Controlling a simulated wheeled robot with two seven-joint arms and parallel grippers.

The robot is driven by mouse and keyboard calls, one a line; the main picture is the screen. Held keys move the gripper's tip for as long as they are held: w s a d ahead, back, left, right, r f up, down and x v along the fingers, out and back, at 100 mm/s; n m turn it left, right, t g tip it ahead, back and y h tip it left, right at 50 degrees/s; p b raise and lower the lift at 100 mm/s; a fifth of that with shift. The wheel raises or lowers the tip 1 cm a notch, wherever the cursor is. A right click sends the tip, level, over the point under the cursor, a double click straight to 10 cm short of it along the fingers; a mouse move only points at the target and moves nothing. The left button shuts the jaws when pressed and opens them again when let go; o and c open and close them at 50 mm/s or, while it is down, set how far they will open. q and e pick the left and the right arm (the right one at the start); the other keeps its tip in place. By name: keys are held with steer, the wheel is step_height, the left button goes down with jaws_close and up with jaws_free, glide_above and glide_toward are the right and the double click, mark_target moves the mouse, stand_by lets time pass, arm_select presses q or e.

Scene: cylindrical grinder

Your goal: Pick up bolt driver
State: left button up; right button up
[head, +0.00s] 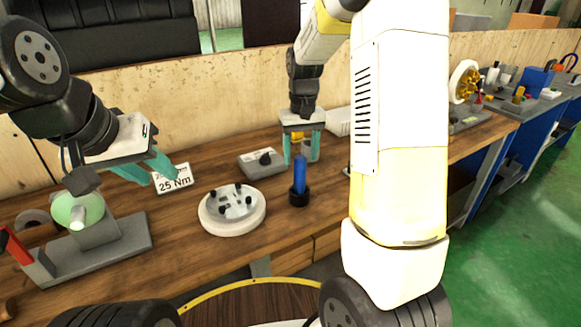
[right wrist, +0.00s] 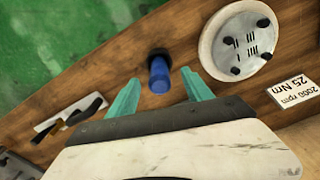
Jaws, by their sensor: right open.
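The bolt driver appears to be the upright tool with a blue handle (head: 300,176) in a black round base on the wooden bench. In the right wrist view its blue handle (right wrist: 159,76) shows between and just beyond my fingertips. My right gripper (head: 301,160) is open and empty, fingers pointing down, behind the driver in the head view. It does not visibly touch the driver; its teal fingers also show in the right wrist view (right wrist: 163,85). My left gripper (head: 158,177) has its teal fingers apart and empty, at the left above the bench.
A white round disc with black pegs (head: 232,208) lies left of the driver. A "25 Nm" sign (head: 172,179), a grey box (head: 261,163) and a grey stand with a green part (head: 98,243) are also on the bench. Bare wood surrounds the driver's base.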

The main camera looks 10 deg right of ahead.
mark_target(300, 175)
steer(key=shift+w+f, duration=0.3)
steer(key=shift+f, duration=0.5)
steer(key=f, duration=0.7)
steer(key=shift+w+d+f, duration=0.1)
steer(key=shift+w, duration=0.3)
jaws_close()
